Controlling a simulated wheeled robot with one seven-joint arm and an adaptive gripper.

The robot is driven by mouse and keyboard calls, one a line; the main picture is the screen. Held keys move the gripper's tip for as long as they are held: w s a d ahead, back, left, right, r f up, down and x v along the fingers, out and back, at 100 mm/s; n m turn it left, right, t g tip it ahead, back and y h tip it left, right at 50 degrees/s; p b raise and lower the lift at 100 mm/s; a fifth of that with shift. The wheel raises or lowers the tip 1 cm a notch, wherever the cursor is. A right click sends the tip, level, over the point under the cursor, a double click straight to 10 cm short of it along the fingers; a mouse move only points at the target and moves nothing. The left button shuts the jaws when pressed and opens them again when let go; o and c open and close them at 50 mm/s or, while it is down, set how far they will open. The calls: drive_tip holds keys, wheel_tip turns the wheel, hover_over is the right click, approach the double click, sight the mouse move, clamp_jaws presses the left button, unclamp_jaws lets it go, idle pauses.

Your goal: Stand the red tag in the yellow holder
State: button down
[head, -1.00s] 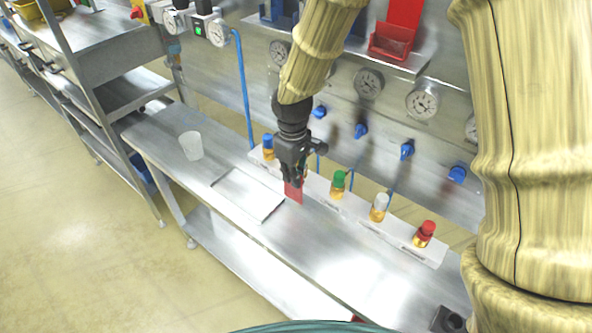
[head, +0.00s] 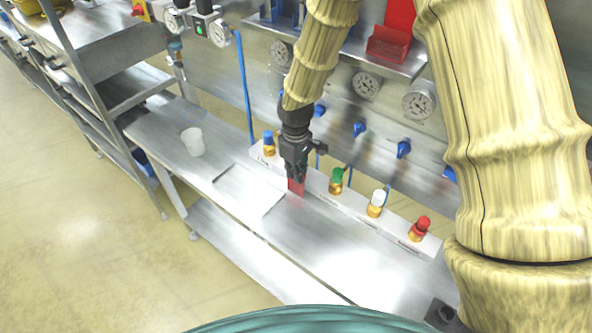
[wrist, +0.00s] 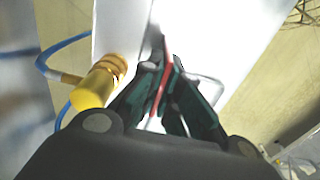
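My gripper (head: 297,175) is shut on the red tag (head: 297,187), which hangs below the fingers at the front edge of the white strip on the bench. In the wrist view the tag (wrist: 162,88) shows almost edge-on between the fingertips (wrist: 165,80), over the white strip. A yellow-capped brass fitting (wrist: 97,85) stands left of the fingers in the wrist view; in the head view my gripper hides it. I cannot make out a separate yellow holder, or whether the tag's lower edge touches the strip.
The white strip (head: 352,207) also carries fittings with blue (head: 268,142), green (head: 336,180), white (head: 376,202) and red (head: 420,228) caps. Blue valves and gauges line the wall behind.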

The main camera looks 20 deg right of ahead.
drive_tip(key=shift+f, duration=0.1)
drive_tip(key=c, duration=2.1)
unclamp_jaws()
drive_tip(key=shift+f, duration=0.1)
drive_tip(key=o, duration=0.5)
drive_tip(key=shift+c, duration=0.2)
